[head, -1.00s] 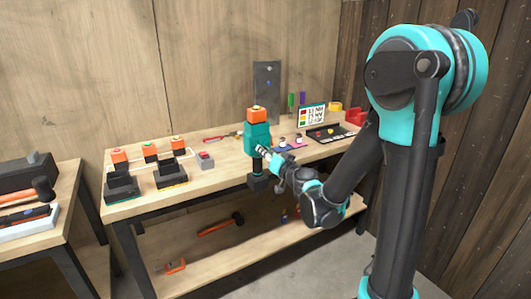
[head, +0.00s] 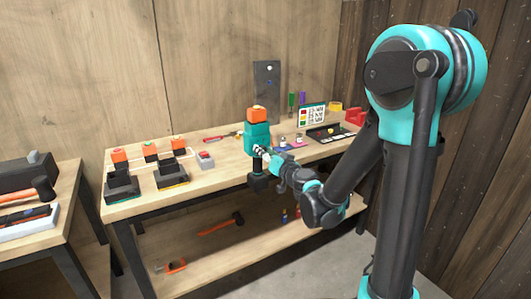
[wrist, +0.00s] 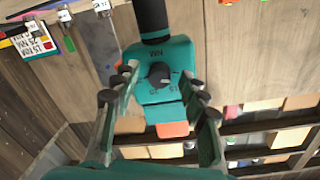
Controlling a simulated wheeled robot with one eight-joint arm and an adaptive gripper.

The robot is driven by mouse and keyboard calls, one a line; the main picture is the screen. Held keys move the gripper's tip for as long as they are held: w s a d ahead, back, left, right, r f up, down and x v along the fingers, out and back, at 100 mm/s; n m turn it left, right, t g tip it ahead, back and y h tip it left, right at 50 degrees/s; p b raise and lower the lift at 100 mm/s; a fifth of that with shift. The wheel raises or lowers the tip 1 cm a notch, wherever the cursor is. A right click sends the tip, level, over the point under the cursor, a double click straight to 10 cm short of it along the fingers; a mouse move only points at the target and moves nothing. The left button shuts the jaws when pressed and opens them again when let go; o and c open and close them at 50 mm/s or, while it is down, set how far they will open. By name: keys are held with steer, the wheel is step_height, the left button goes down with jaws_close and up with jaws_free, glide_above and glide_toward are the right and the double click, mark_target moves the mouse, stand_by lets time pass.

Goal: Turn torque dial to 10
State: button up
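In the wrist view, the tool body (wrist: 160,58) appears upside down. Its dark round torque dial (wrist: 159,75) faces me, with small markings around it. Its setting is too small to read surely. My gripper (wrist: 156,82) is open, with one finger on each side of the dial and a visible gap on both sides. In the head view, my gripper (head: 270,158) is close in front of the tool, and the dial is hidden.
The bench (head: 215,182) carries two dark chargers (head: 122,184) with orange-topped packs at left. A sign card (head: 312,115) and a dark tray (head: 330,132) stand at right. A hammer (head: 222,224) lies on the lower shelf. A second bench (head: 65,215) is at far left.

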steer(key=shift+s+d, duration=0.1)
steer(key=v, duration=1.1)
steer(key=shift+s+d, duration=0.2)
steer(key=shift+s, duration=0.15)
steer(key=s+d+f+g+h, duration=0.35)
steer(key=s+d+f, duration=0.2)
steer(key=f, duration=0.25)
steer(key=s+d+f+g+h, duration=0.2)
steer(key=s+d+f+g, duration=0.35)
steer(key=f, duration=0.35)
steer(key=s+d+f+m+g+h, duration=0.1)
steer(key=s+d+h, duration=0.3)
steer(key=d, duration=0.4)
steer(key=shift+s+d+f+m+g, duration=0.2)
steer(key=shift+s+f+m+g, duration=0.2)
steer(key=shift+s+f, duration=0.3)
steer(key=shift+w, duration=0.15)
steer(key=shift+c, duration=0.2)
